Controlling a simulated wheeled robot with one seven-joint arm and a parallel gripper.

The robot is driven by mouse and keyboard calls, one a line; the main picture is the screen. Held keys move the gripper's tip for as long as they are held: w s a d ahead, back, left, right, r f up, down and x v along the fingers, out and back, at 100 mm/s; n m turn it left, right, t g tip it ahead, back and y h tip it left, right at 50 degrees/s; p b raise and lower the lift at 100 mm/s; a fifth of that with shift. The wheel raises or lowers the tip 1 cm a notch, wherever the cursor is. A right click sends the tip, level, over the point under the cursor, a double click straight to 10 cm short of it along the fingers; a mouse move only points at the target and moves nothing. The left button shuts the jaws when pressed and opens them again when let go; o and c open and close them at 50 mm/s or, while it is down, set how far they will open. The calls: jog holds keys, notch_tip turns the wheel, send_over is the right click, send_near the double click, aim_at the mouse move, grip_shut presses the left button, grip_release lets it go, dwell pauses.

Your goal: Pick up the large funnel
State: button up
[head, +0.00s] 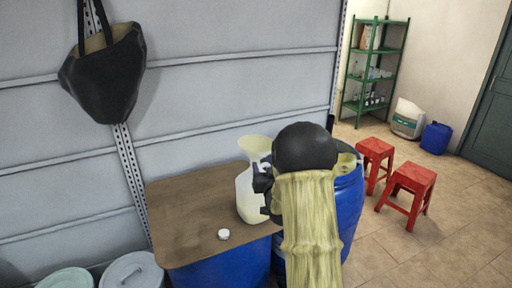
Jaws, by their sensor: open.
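A pale cream funnel (255,142) sits upright with its wide mouth up, at the top of a whitish translucent jug (247,197). The jug stands on a brown board (190,215). My gripper (262,184) is at the jug's right side, below the funnel's mouth, and is open. My arm hides most of the gripper and the right part of the jug, so I cannot tell whether the fingers touch it. A yellowish thing (347,162) shows at the top of a blue drum (349,205), partly hidden behind my arm; I cannot tell its shape.
A white cap (224,234) lies on the board. A blue drum (222,271) is under the board. The grey wall (220,100) with a hanging black bag (104,72) is close behind. Two red stools (408,190) stand right; the floor beyond is open. Lidded bins (132,272) stand lower left.

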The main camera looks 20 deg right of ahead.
aim_at(262, 156)
jog(key=shift+w+d, duration=0.15)
jog(key=shift+w, duration=0.45)
jog(key=p+x, duration=0.3)
jog(key=x, duration=0.2)
jog(key=shift+w+d+r, duration=0.1)
jog(key=shift+d, duration=0.1)
grip_shut()
